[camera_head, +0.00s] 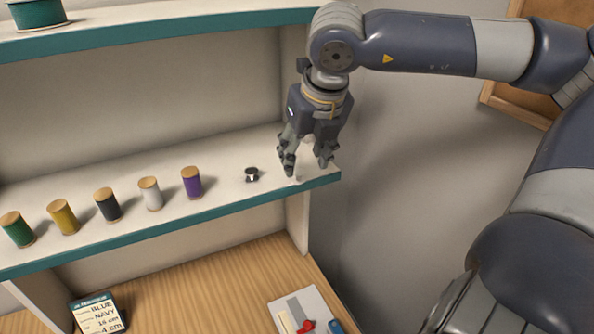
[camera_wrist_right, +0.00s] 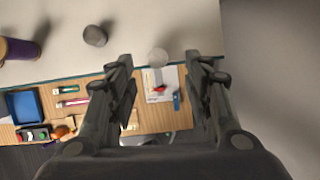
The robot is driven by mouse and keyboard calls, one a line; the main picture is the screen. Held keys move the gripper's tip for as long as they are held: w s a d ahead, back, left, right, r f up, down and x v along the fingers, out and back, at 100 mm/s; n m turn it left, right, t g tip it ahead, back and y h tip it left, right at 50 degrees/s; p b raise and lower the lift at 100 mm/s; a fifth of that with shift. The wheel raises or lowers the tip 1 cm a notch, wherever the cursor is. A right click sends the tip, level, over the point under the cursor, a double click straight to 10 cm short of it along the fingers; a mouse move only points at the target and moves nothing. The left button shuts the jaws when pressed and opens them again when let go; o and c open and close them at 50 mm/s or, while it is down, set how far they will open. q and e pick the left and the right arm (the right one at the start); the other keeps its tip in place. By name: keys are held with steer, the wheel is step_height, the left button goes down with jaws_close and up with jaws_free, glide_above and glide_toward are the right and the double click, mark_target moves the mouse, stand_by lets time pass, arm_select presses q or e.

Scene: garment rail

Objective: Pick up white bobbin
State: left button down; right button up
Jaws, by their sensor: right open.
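My right gripper (camera_head: 306,166) points down over the right end of the middle shelf, its fingers spread apart and empty. In the right wrist view the gripper (camera_wrist_right: 163,82) shows its two fingers wide apart. A small pale round thing, which looks like the white bobbin (camera_wrist_right: 158,57), lies at the shelf's front edge between the finger lines, beyond the tips. In the head view only a small white bit of the bobbin (camera_head: 299,178) shows by the fingertips. My left gripper is out of view.
Several thread spools stand left along the shelf (camera_head: 228,199); the purple spool (camera_head: 191,182) is nearest. The shelf's side panel (camera_head: 296,222) stands below the gripper. A wall is at right.

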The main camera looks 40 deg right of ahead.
mark_target(298, 172)
steer(key=shift+w+f+p, duration=0.2)
steer(key=shift+f+p, duration=0.2)
steer(key=shift+p, duration=0.15)
steer(key=p+x, duration=0.2)
steer(key=x, duration=0.1)
steer(key=shift+w+f, duration=0.15)
steer(key=shift+f, duration=0.1)
steer(key=shift+w+f, duration=0.15)
steer(key=shift+f, duration=0.15)
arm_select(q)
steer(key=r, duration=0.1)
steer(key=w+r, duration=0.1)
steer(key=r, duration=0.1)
arm_select(e)
steer(key=c, duration=0.8)
